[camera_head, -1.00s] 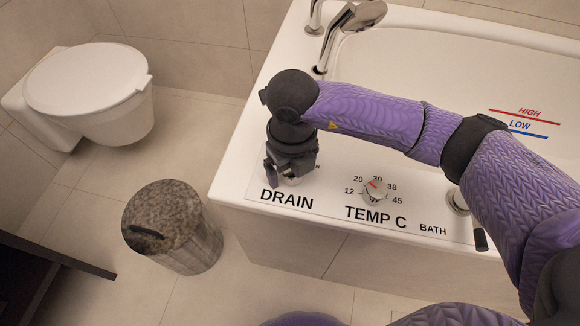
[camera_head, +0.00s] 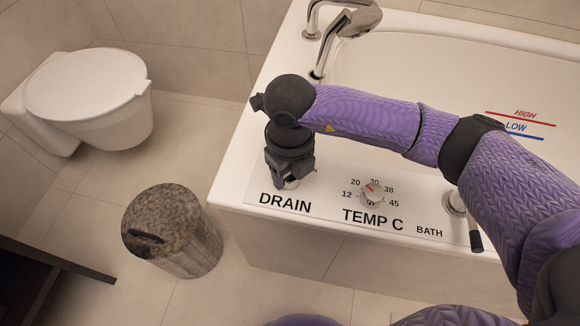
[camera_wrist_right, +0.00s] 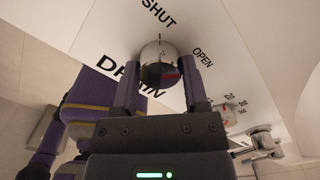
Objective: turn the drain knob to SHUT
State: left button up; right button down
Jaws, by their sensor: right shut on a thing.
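The drain knob (camera_wrist_right: 159,73) is a round shiny metal knob on the white bath rim. In the right wrist view it sits between the words SHUT, OPEN and DRAIN. My right gripper (camera_wrist_right: 160,66) is shut on it, one finger on each side. A small dark reddish mark shows on the knob, but its exact pointing is unclear. In the head view my right gripper (camera_head: 289,174) points down over the knob (camera_head: 291,184), behind the DRAIN label. The gripper hides most of the knob and its SHUT and OPEN words there. My left gripper is out of view.
The temperature knob (camera_head: 372,193) and a bath lever (camera_head: 474,236) are to the right on the same rim. A chrome faucet (camera_head: 352,22) stands behind. A bin (camera_head: 172,232) and a toilet (camera_head: 88,85) stand left on the floor.

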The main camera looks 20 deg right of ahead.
jog(key=n, duration=0.2)
jog(key=shift+n+p, duration=0.3)
jog(key=shift+p, duration=0.1)
jog(key=n, duration=0.2)
jog(key=shift+n, duration=0.4)
jog(key=shift+n+p, duration=0.4)
jog(key=shift+n, duration=0.4)
jog(key=n, duration=0.2)
jog(key=shift+n, duration=0.4)
jog(key=n, duration=0.4)
jog(key=shift+p, duration=0.3)
jog(key=shift+n, duration=0.9)
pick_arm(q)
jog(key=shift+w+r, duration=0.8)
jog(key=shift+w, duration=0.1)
pick_arm(e)
jog(key=shift+n, duration=0.6)
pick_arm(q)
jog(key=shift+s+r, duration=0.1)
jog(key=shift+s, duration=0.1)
